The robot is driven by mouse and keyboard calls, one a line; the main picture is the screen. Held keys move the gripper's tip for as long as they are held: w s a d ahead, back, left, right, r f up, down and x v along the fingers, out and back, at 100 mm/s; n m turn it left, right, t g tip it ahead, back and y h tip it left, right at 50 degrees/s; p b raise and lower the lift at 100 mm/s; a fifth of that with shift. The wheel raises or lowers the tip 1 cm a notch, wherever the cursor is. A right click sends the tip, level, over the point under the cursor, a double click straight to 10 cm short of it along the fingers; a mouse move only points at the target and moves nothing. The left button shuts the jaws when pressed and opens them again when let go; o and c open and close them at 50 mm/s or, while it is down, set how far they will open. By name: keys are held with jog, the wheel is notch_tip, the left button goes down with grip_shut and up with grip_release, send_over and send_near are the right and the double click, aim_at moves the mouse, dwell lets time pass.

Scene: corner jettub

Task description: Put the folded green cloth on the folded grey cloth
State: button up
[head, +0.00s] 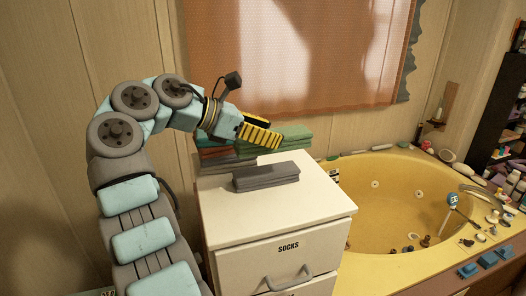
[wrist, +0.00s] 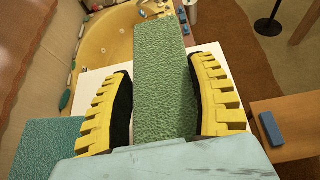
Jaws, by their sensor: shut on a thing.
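The folded green cloth (head: 290,136) is between the yellow-padded fingers of my gripper (head: 260,133), behind the grey cloth in the head view. In the wrist view the green cloth (wrist: 165,85) runs lengthwise between the two fingers (wrist: 165,100), its far end reaching past the fingertips. My gripper is shut on it. The folded grey cloth (head: 266,177) lies flat on the white drawer cabinet top (head: 310,210), nearer the front than my gripper. The grey cloth does not show in the wrist view. How high the green cloth is above the cabinet is hard to tell.
A stack of folded cloths, with a red one (head: 214,153) in it, sits at the cabinet's back left. A teal cloth (wrist: 42,150) shows at lower left in the wrist view. The yellow tub (head: 375,210) is at right. The cabinet top's front is bare.

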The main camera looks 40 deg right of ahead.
jog(key=p, duration=0.3)
send_over(263, 171)
jog(key=shift+w+f, duration=0.1)
jog(key=shift+f, duration=2.7)
jog(key=shift+f+p, duration=0.65)
jog(key=shift+f, duration=0.85)
jog(key=shift+f, duration=0.15)
jog(key=o, duration=0.9)
jog(key=shift+o, duration=0.2)
